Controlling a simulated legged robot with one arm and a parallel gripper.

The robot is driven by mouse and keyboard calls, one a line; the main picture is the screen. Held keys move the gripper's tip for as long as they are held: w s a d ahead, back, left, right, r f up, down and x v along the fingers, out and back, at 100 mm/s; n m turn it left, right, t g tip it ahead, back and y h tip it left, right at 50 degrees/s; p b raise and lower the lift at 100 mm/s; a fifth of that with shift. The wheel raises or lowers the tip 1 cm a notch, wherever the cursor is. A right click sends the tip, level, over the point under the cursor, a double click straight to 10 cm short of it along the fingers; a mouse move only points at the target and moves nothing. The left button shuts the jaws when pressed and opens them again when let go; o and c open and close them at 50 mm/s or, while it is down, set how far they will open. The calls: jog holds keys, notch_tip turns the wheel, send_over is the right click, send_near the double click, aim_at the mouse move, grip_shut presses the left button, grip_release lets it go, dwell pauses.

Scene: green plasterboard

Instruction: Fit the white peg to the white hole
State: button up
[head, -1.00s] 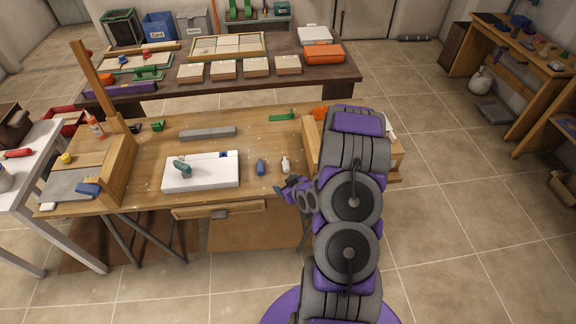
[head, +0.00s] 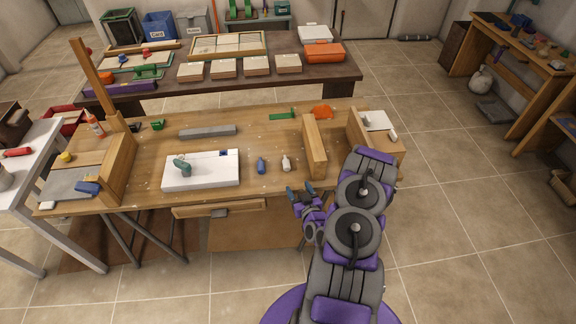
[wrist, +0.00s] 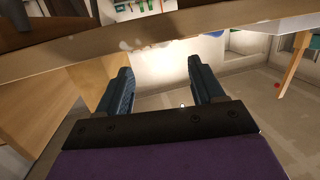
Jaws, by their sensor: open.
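The white peg (head: 286,163) stands on the workbench in the head view, right of a blue peg (head: 261,166). A white board (head: 206,181) lies to their left, with a teal piece (head: 182,167) and a dark blue spot (head: 223,154) on it. I cannot make out a white hole in these frames. My gripper (head: 301,189) is open and empty at the bench's front edge, just in front of the white peg. In the wrist view my two blue fingers (wrist: 162,85) are spread apart below the bench edge, with nothing between them.
The workbench (head: 225,120) has an upright wooden block (head: 314,147) right of the white peg and a grey bar (head: 208,132) behind the board. A green piece (head: 282,116) and an orange piece (head: 322,112) lie at the back.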

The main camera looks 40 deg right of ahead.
aim_at(287, 169)
jog(key=w, duration=0.1)
jog(key=w+b, duration=0.1)
jog(key=w, duration=0.1)
jog(key=shift+w+f, duration=0.2)
jog(key=shift+w, duration=0.05)
jog(key=w+d, duration=0.1)
jog(key=w, duration=0.1)
jog(key=w+d+f+b, duration=0.1)
jog(key=w+d, duration=0.1)
jog(key=shift+w+d, duration=0.2)
jog(key=shift+w+a+b, duration=0.25)
jog(key=shift+w+b, duration=0.25)
jog(key=x, duration=0.1)
jog(key=b+x, duration=0.1)
jog(key=x, duration=0.1)
jog(key=shift+w+r+b, duration=0.2)
jog(key=shift+r+b, duration=0.1)
jog(key=shift+w+d, duration=0.25)
jog(key=shift+w, duration=0.05)
jog(key=shift+d+f, duration=0.1)
jog(key=shift+d, duration=0.25)
jog(key=shift+w+a, duration=0.1)
jog(key=shift+a, duration=0.15)
jog(key=c, duration=0.5)
jog(key=shift+d, duration=0.1)
grip_shut()
